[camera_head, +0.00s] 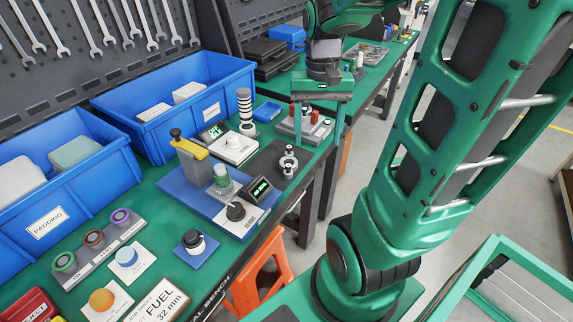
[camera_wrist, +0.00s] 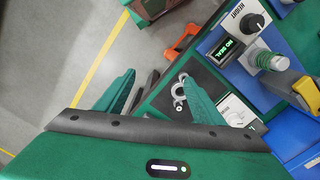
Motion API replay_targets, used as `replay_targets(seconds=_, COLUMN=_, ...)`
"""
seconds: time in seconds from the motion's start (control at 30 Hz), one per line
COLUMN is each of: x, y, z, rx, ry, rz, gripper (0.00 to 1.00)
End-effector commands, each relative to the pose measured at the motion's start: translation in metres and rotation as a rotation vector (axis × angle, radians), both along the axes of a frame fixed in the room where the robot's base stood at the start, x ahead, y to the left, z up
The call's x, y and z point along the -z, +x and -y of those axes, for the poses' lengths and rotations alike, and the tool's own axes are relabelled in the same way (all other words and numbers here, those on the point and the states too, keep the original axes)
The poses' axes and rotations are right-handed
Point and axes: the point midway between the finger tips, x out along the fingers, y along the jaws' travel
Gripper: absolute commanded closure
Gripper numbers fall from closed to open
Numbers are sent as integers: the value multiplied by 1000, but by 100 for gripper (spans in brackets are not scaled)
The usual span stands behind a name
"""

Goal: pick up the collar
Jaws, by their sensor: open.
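I take the collar to be the small grey metal ring with black-tipped ends (camera_head: 288,161) on the black mat by the bench's front edge. It also shows in the wrist view (camera_wrist: 179,90), just beside the right fingertip, partly covered by that finger. My gripper (camera_head: 316,138) is open and empty, with its green fingers pointing down. In the head view it hangs beyond and to the right of the collar. In the wrist view the gripper (camera_wrist: 162,79) has its fingers wide apart, and the collar lies below, nearer the right finger.
A blue test station with a yellow clamp (camera_head: 189,145) and a black dial (camera_head: 236,211) stands left of the mat. A white scale (camera_head: 234,147) and a striped column (camera_head: 245,107) stand behind. Blue bins (camera_head: 165,105) line the back. An orange stool (camera_head: 262,277) is below.

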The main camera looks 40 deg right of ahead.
Motion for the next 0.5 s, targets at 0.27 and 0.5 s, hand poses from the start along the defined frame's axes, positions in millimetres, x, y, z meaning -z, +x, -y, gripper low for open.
replay_targets(seconds=0.27, x=24, y=87, z=6, rx=99, ry=52, rz=-41, gripper=38)
replay_targets(seconds=0.5, x=38, y=116, z=7, rx=137, ry=80, rz=-52, gripper=38)
